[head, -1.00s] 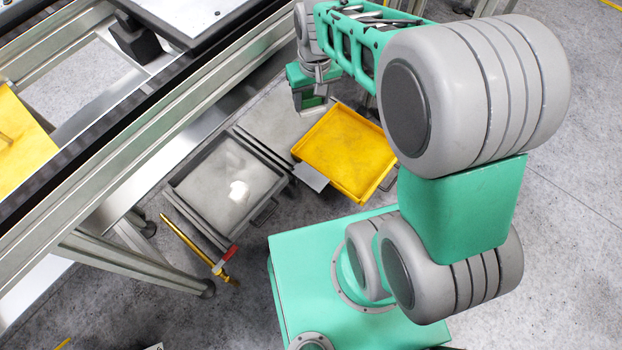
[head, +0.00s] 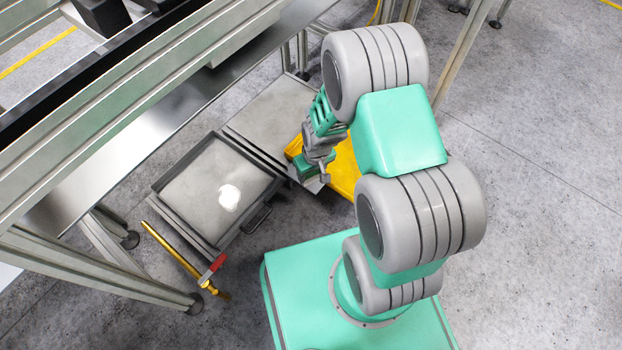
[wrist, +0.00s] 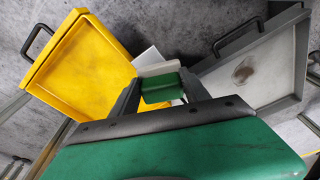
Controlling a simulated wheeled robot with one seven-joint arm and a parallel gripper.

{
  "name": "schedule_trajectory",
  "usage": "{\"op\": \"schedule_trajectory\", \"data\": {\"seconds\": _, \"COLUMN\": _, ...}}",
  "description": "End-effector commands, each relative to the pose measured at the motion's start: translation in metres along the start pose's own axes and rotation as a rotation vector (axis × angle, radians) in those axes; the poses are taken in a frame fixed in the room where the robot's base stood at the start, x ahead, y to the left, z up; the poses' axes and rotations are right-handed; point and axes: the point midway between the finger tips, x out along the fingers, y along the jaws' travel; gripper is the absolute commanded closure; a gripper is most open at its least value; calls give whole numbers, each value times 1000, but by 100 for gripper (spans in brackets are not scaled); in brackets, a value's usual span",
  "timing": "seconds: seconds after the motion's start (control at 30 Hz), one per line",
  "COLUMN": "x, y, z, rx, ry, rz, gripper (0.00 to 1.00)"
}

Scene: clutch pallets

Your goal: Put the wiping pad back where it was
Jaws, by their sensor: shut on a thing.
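The wiping pad (wrist: 160,88) is a small block, green with a whitish layer, between my gripper's fingers in the wrist view. My gripper (wrist: 158,92) is shut on it. In the head view my gripper (head: 320,174) is at the near left part of the yellow tray (head: 345,182), by a small light-grey plate (head: 313,184) between the two trays. In the wrist view part of this plate (wrist: 148,56) shows just beyond the pad. I cannot tell whether the pad touches the plate. The pad is not clear in the head view.
A metal conveyor frame (head: 120,145) runs along the left. Floor to the right is clear.

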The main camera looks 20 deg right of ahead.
Motion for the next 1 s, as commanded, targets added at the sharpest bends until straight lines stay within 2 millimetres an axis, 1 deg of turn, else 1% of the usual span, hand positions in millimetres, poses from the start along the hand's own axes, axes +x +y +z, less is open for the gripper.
{"op": "schedule_trajectory", "data": {"seconds": 0.03, "x": 23, "y": 3, "z": -2, "rx": 1, "ry": -7, "rz": -2, "gripper": 78}}
{"op": "schedule_trajectory", "data": {"seconds": 0.1, "x": 35, "y": 8, "z": -10, "rx": 1, "ry": -7, "rz": -2, "gripper": 78}}
{"op": "schedule_trajectory", "data": {"seconds": 0.27, "x": 49, "y": 14, "z": -20, "rx": 0, "ry": -6, "rz": -1, "gripper": 78}}
{"op": "schedule_trajectory", "data": {"seconds": 0.33, "x": 59, "y": 16, "z": -24, "rx": 0, "ry": -7, "rz": -2, "gripper": 78}}
{"op": "schedule_trajectory", "data": {"seconds": 0.4, "x": 73, "y": 16, "z": -21, "rx": 0, "ry": -9, "rz": -2, "gripper": 78}}
{"op": "schedule_trajectory", "data": {"seconds": 0.47, "x": 83, "y": 16, "z": -20, "rx": 0, "ry": -9, "rz": -2, "gripper": 78}}
{"op": "schedule_trajectory", "data": {"seconds": 0.53, "x": 86, "y": 16, "z": -20, "rx": -1, "ry": -6, "rz": -2, "gripper": 78}}
{"op": "schedule_trajectory", "data": {"seconds": 0.73, "x": 84, "y": 16, "z": -20, "rx": 0, "ry": -5, "rz": -1, "gripper": 78}}
{"op": "schedule_trajectory", "data": {"seconds": 0.83, "x": 88, "y": 16, "z": -20, "rx": 0, "ry": -6, "rz": -2, "gripper": 78}}
{"op": "schedule_trajectory", "data": {"seconds": 0.87, "x": 87, "y": 16, "z": -20, "rx": 0, "ry": -6, "rz": -2, "gripper": 44}}
{"op": "schedule_trajectory", "data": {"seconds": 1.0, "x": 86, "y": 16, "z": -20, "rx": 0, "ry": -6, "rz": -2, "gripper": 33}}
